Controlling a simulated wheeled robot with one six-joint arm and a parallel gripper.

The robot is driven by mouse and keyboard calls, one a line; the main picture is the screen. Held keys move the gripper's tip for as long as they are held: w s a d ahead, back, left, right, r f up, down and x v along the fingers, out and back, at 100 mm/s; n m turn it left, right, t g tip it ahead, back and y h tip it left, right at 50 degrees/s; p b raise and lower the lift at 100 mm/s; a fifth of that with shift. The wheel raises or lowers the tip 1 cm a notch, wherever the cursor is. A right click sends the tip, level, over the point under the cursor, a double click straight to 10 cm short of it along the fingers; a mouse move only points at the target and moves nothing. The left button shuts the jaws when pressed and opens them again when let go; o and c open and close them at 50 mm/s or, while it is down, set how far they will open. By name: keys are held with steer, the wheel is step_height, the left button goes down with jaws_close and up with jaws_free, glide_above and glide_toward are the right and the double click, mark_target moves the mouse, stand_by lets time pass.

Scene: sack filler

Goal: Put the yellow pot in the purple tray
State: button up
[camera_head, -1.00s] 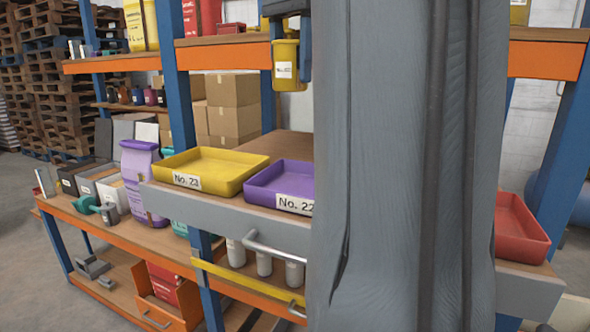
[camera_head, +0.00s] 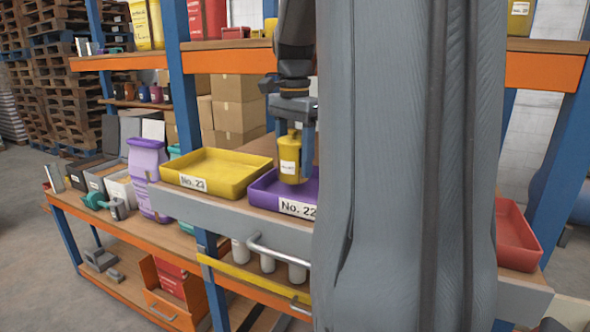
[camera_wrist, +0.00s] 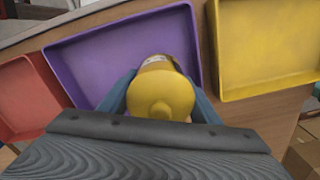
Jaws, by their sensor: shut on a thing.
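The yellow pot (camera_head: 290,158) has a white label and is upright between the fingers of my gripper (camera_head: 293,150), which is shut on it. In the head view the pot is over the purple tray (camera_head: 262,198), labelled No. 22, with its lower end near the tray floor; I cannot tell whether it touches. In the wrist view the pot (camera_wrist: 160,92) shows from above, in front of the near part of the purple tray (camera_wrist: 85,62). My own column hides the right part of the tray in the head view.
A yellow tray (camera_head: 215,170), labelled No. 23, stands left of the purple tray. A red tray (camera_head: 515,238) stands to the right, beyond my column. An orange-edged shelf (camera_head: 225,58) is above. Cardboard boxes (camera_head: 237,103) are behind.

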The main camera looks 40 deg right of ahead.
mark_target(294, 172)
steer(key=shift+f+p, duration=0.3)
steer(key=shift+f, duration=1.35)
steer(key=o, duration=1)
steer(key=shift+f, duration=0.1)
steer(key=shift+o, duration=0.2)
step_height(294, 172, up, 12)
steer(key=b, duration=0.3)
